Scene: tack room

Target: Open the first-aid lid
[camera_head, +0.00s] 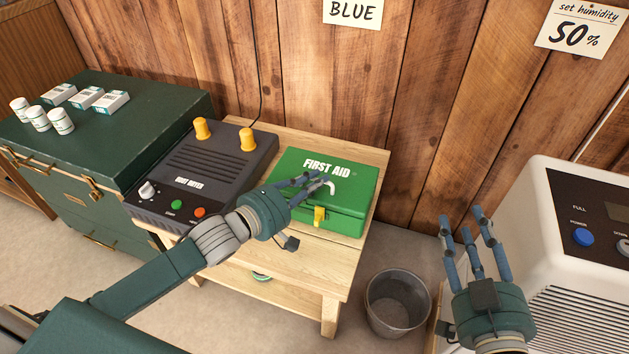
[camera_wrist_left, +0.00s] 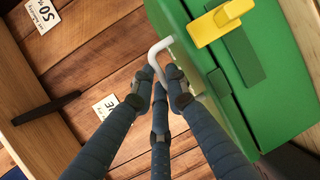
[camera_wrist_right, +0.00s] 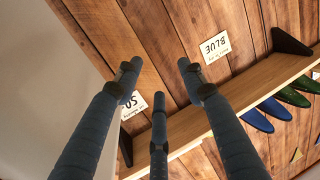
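The green first-aid box (camera_head: 322,173) sits on the right part of the wooden table, its lid lying down. A yellow latch (camera_head: 319,216) is on its front face; it also shows in the left wrist view (camera_wrist_left: 222,22). A white hooked handle (camera_head: 330,186) shows by my left fingertips. My left gripper (camera_head: 312,183) reaches over the box from the left. In the left wrist view its fingers (camera_wrist_left: 158,86) are drawn together around the handle's end (camera_wrist_left: 157,52). My right gripper (camera_head: 472,225) is open and empty, fingers up, right of the table.
A boot dryer (camera_head: 205,165) with orange knobs stands left of the box. A dark green trunk (camera_head: 110,120) carries several white bottles and cartons. A metal bin (camera_head: 397,302) stands on the floor. A white humidity machine (camera_head: 565,205) is at the right.

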